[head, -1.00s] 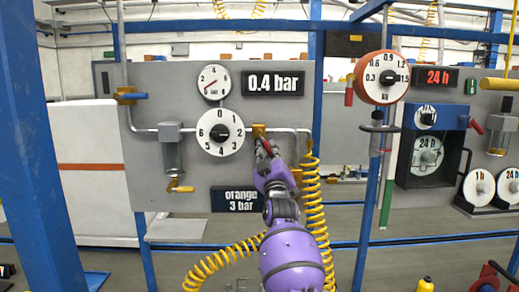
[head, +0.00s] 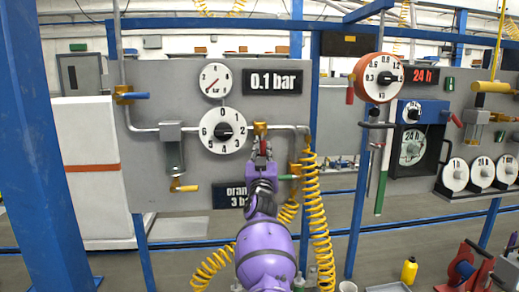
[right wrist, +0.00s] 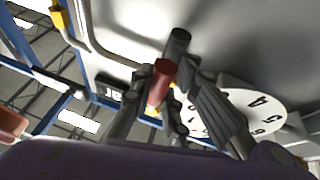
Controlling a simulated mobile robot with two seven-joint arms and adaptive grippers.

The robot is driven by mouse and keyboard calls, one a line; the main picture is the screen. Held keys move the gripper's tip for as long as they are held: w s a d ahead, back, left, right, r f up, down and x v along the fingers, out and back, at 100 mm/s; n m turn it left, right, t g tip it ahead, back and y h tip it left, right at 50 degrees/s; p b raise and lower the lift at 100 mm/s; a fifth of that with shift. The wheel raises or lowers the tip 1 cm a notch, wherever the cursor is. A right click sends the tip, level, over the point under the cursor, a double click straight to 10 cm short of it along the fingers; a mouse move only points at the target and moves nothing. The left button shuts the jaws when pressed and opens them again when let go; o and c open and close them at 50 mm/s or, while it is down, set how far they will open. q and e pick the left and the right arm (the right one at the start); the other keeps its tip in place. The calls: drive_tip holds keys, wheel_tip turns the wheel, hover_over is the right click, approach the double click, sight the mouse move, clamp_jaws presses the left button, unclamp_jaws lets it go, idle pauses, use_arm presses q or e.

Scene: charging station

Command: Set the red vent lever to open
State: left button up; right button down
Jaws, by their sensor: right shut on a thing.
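The red vent lever (head: 263,148) hangs below a brass valve (head: 260,129) on the grey panel, right of the white dial numbered 0 to 6. It points roughly downward. My purple right gripper (head: 262,157) is shut on it and partly covers it. In the right wrist view the red lever (right wrist: 160,83) lies between the dark fingers of my right gripper (right wrist: 166,88). The display (head: 273,82) reads 0.1 bar. The round gauge (head: 214,79) above the dial has a red needle. My left gripper is not in view.
A coiled yellow hose (head: 316,215) hangs close to the right of my arm. A green-handled valve (head: 289,178) sits below the lever. A blue-handled valve (head: 138,95) and a yellow-handled drain (head: 185,188) are farther left. A blue post (head: 357,215) stands to the right.

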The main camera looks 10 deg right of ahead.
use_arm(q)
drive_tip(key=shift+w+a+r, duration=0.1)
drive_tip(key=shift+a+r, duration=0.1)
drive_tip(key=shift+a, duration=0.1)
use_arm(e)
drive_tip(key=shift+a+r+m+h, duration=0.1)
drive_tip(key=shift+r+m+h, duration=0.2)
drive_tip(key=shift+m, duration=0.3)
drive_tip(key=shift+f, duration=0.1)
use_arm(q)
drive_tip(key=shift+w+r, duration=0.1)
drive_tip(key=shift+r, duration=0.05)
use_arm(e)
drive_tip(key=c, duration=1.7)
unclamp_jaws()
drive_tip(key=shift+f, duration=0.1)
drive_tip(key=shift+o, duration=0.2)
drive_tip(key=shift+s+a+f, duration=0.2)
drive_tip(key=shift+s+f, duration=0.15)
drive_tip(key=shift+s, duration=0.05)
drive_tip(key=v, duration=1.1)
drive_tip(key=shift+r, duration=0.25)
